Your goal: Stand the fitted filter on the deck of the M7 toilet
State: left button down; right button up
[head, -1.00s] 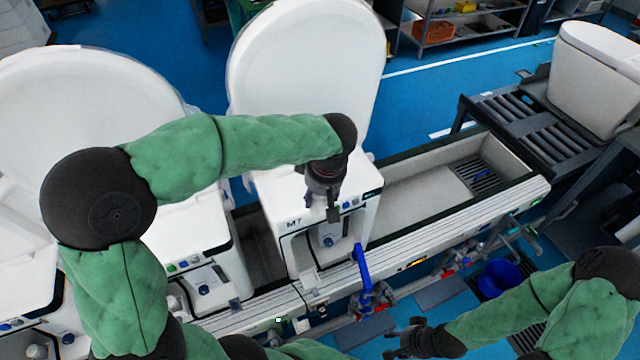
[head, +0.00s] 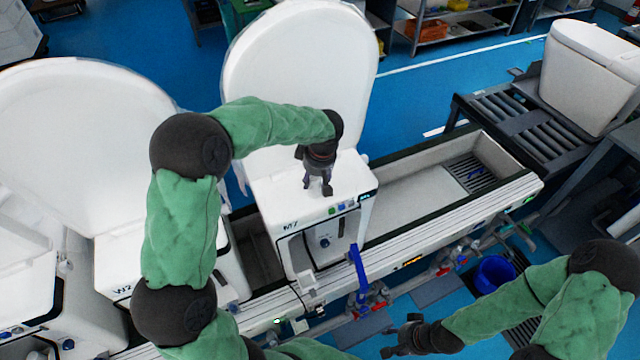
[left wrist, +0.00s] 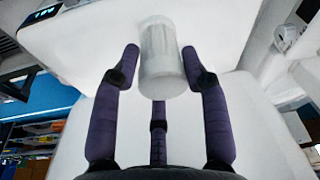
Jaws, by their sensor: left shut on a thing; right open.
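The M7 toilet (head: 290,225) stands in the middle of the head view, with its big white lid raised behind it. Its flat white deck (head: 274,198) is under my left gripper (head: 317,189), which points down over it. In the left wrist view the filter (left wrist: 162,62), a pale cylinder, sits between the fingers of my left gripper (left wrist: 162,70), shut on it. The gripper hides most of the filter in the head view. I cannot tell whether the filter touches the deck. My right gripper (head: 392,341) is open and empty, low in front of the line.
A blue handle (head: 358,268) stands out at the M7's front right. An empty trough (head: 430,195) lies to its right. Another toilet (head: 85,140) stands at the left. A blue bucket (head: 495,273) is on the floor, and a white tank (head: 592,75) is on rollers.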

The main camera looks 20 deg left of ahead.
aim_at(315, 185)
pick_arm(q)
jog(key=shift+w+a+f, duration=0.25)
jog(key=shift+w+f, duration=0.2)
jog(key=shift+f, duration=0.2)
jog(key=shift+d+x, duration=0.15)
jog(key=shift+x, duration=0.55)
jog(key=shift+d+x, duration=0.15)
jog(key=shift+x, duration=0.55)
jog(key=shift+s+f, duration=0.1)
jog(key=shift+f, duration=0.2)
jog(key=c, duration=0.6)
grip_release()
jog(key=shift+c, duration=0.2)
